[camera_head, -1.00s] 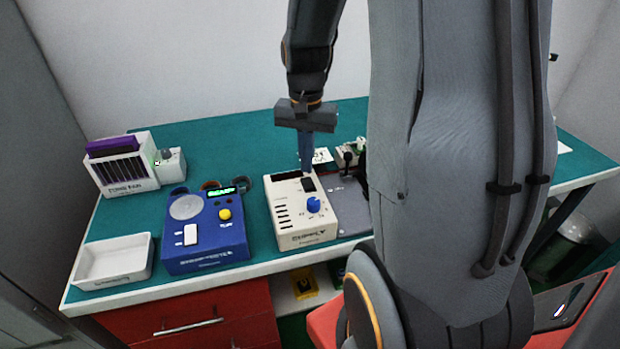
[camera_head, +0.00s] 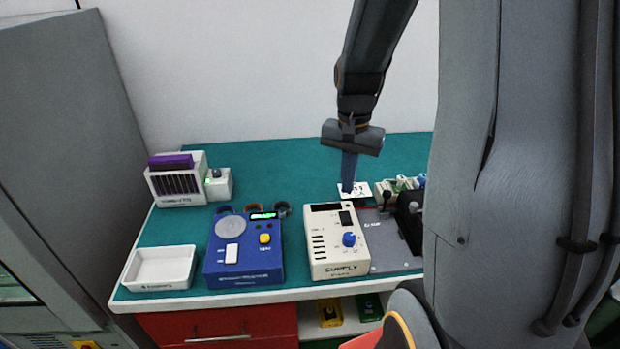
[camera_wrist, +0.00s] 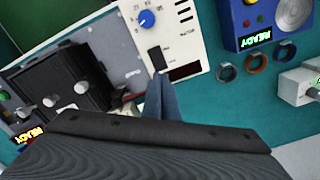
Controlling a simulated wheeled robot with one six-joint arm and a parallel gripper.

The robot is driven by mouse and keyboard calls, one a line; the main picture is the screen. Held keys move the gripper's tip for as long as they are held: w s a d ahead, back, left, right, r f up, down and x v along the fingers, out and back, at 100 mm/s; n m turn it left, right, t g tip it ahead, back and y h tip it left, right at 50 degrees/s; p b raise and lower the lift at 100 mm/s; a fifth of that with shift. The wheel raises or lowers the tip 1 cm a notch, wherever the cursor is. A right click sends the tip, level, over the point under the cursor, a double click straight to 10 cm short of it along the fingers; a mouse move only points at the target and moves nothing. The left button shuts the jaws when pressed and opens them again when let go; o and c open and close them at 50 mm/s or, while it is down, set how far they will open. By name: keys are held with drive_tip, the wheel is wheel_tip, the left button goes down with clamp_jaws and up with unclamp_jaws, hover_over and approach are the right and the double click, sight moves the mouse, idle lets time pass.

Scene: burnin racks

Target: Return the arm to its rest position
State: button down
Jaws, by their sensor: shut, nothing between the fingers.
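My gripper (camera_head: 348,188) points down above the back of the bench, just behind the white supply box (camera_head: 338,262). Its fingers are closed together with nothing between them. In the wrist view the closed fingers (camera_wrist: 162,86) show beside the supply box's black switch and dark display. The fingertips look close to the box, but I cannot tell whether they touch it. My arm comes down from the top of the head view and its large links cover the right side of the picture.
A blue meter (camera_head: 243,255), a white tray (camera_head: 160,268) and a rack with a purple part (camera_head: 176,182) stand to the left. A grey plate with a black fixture (camera_head: 408,222) lies right of the supply box. Clear green bench (camera_head: 270,160) lies behind. A grey cabinet (camera_head: 70,130) stands at left.

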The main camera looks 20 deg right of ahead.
drive_tip(key=s+a+n+b, duration=0.1)
drive_tip(key=a, duration=0.1)
drive_tip(key=a+f+n, duration=0.1)
drive_tip(key=a, duration=0.1)
drive_tip(key=s+a+f+n+b, duration=0.1)
drive_tip(key=a+n, duration=0.1)
drive_tip(key=shift+s+a+f+t+b, duration=0.15)
drive_tip(key=shift+s+a+t+b, duration=0.15)
drive_tip(key=shift+b, duration=0.05)
drive_tip(key=s+a+n, duration=0.1)
drive_tip(key=a, duration=0.1)
drive_tip(key=s+a+f+n+b, duration=0.1)
drive_tip(key=s+a+n, duration=0.1)
drive_tip(key=s+a+f+n+b, duration=0.1)
drive_tip(key=a, duration=0.1)
drive_tip(key=shift+s+f+n+t, duration=0.2)
drive_tip(key=shift+f+n+t, duration=0.1)
drive_tip(key=shift+t, duration=0.1)
drive_tip(key=shift+s+a+n, duration=0.15)
drive_tip(key=shift+s+n, duration=0.1)
drive_tip(key=shift+n, duration=0.05)
